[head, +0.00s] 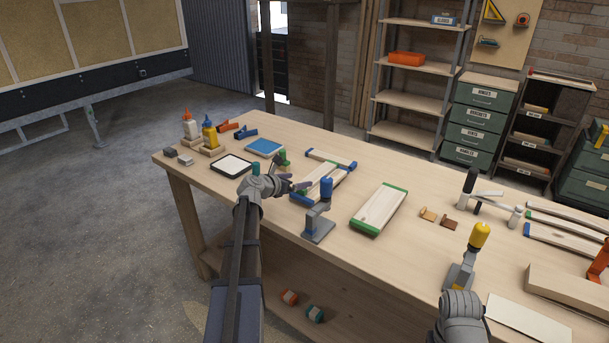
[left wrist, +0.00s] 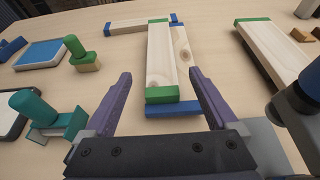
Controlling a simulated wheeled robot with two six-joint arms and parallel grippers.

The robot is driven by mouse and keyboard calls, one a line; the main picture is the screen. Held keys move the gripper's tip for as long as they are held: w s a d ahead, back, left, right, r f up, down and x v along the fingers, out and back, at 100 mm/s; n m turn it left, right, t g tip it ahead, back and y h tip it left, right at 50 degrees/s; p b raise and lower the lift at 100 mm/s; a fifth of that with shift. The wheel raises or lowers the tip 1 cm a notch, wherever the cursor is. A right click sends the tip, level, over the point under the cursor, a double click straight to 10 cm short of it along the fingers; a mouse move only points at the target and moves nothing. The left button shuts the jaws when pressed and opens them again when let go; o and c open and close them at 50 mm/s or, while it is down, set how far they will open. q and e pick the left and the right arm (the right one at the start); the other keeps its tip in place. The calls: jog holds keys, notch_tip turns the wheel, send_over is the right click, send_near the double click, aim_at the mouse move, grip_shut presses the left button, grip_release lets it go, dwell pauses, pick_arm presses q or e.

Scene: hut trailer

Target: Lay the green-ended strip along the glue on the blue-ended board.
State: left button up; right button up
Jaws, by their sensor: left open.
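The green-ended strip (left wrist: 160,55) lies lengthwise on top of the blue-ended board (left wrist: 183,62), shifted to the left, so bare wood shows along the board's right side. The board's near blue end (left wrist: 172,108) sticks out past the strip's near green end (left wrist: 162,95). Both also show in the head view, where my left gripper partly covers the strip and board (head: 325,184). My left gripper (left wrist: 160,74) is open, with one purple finger on each side of the strip's near part. I cannot see any glue. My right arm shows at the lower right; its fingertips are hidden.
A blue-knobbed tool (head: 318,222) stands right of my left gripper. Another green-ended board (head: 380,208) lies farther right. A blue-ended piece (head: 328,158) lies behind. A green-knobbed block (left wrist: 82,57) and a teal-handled tool (left wrist: 45,115) stand on the left. A yellow-knobbed tool (head: 463,268) stands near my right arm.

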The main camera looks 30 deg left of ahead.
pick_arm(q)
jog(key=shift+p+v, duration=0.3)
jog(key=shift+v, duration=1)
